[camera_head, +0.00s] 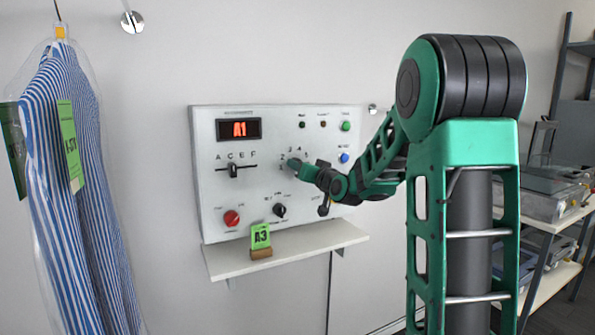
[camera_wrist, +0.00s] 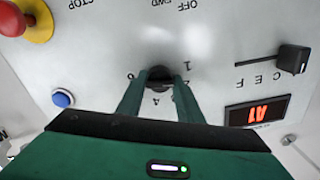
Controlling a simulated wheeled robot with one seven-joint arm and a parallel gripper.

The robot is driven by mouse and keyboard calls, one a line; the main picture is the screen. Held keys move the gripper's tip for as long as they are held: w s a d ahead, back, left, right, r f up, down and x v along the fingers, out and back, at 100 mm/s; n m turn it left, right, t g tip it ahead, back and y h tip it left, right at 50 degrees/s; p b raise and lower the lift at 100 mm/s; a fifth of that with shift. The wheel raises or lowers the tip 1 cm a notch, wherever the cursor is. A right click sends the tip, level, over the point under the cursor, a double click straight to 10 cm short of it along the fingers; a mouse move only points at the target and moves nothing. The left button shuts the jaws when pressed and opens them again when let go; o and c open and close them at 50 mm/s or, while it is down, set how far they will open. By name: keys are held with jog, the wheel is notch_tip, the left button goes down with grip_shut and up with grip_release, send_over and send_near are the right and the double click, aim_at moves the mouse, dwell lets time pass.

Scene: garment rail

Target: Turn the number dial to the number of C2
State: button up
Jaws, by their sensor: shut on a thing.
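The number dial (camera_wrist: 158,82) is a small dark knob on the white control panel (camera_head: 210,215). My gripper (camera_wrist: 158,74) has its two green fingers on either side of the knob and is shut on it. In the head view my gripper (camera_head: 291,163) is at the panel and largely hides the dial, with a few printed numbers showing around it. The dial's pointer direction cannot be made out. A red-lit display (camera_head: 239,129) reads A1; it also shows in the wrist view (camera_wrist: 257,113). The letter slider (camera_head: 233,170) has a black handle below the letters.
A red button (camera_head: 232,218), a black rotary switch (camera_head: 279,210), a green button (camera_head: 346,126) and a blue button (camera_head: 345,158) share the panel. A shelf (camera_head: 325,237) below holds a green A3 tag (camera_head: 261,236). A bagged striped garment (camera_head: 85,220) hangs at the left.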

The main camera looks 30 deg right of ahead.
jog(key=shift+m, duration=1.8)
jog(key=shift+f, duration=0.1)
jog(key=o, duration=1)
jog(key=shift+s, duration=0.1)
jog(key=s, duration=1)
jog(key=shift+s+a, duration=0.25)
jog(key=shift+a, duration=0.15)
